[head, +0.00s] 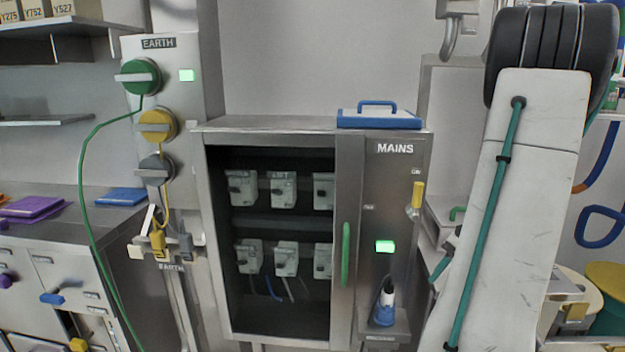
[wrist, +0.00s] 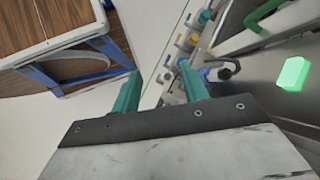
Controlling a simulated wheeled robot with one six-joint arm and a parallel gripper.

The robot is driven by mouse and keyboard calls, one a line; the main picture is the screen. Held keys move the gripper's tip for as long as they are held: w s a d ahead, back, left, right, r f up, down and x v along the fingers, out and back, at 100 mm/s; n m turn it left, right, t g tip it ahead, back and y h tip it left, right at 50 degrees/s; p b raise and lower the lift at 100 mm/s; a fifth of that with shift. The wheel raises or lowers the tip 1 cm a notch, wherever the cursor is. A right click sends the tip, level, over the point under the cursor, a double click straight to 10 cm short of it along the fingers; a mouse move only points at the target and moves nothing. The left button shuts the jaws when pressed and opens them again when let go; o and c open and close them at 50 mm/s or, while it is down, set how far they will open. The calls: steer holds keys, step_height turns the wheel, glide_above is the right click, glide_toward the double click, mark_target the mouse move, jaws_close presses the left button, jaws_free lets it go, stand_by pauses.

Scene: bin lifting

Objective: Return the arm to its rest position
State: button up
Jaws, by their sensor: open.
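My arm (head: 510,200) stands at the right of the head view, a white link with a teal cable and a dark joint at its top. My gripper (wrist: 160,85) shows in the wrist view with two teal fingers apart and nothing between them. The gripper itself cannot be made out in the head view. Beyond the fingers lie a pale wall or floor surface and several small coloured fittings.
A metal cabinet (head: 345,230) marked MAINS stands in the middle, its shelves holding several grey units. A blue-edged case (head: 380,117) lies on top. An EARTH panel (head: 180,60) with a green cable is at left. A wooden, blue-framed item (wrist: 60,40) is near the fingers.

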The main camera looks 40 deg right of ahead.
steer(key=a+r+n+h, duration=0.2)
steer(key=a+r+n, duration=0.3)
steer(key=a, duration=0.7)
steer(key=w+a+r+n+g+h, duration=0.1)
steer(key=a+r+n, duration=0.4)
steer(key=a, duration=0.7)
steer(key=w+a+r+n+h, duration=0.1)
steer(key=a+r+n+h, duration=0.2)
steer(key=a+n, duration=0.6)
steer(key=a+r, duration=0.2)
steer(key=a, duration=0.2)
steer(key=shift+w+r+g, duration=0.15)
steer(key=shift+r+g, duration=0.25)
steer(key=shift+c, duration=0.8)
steer(key=shift+d, duration=0.1)
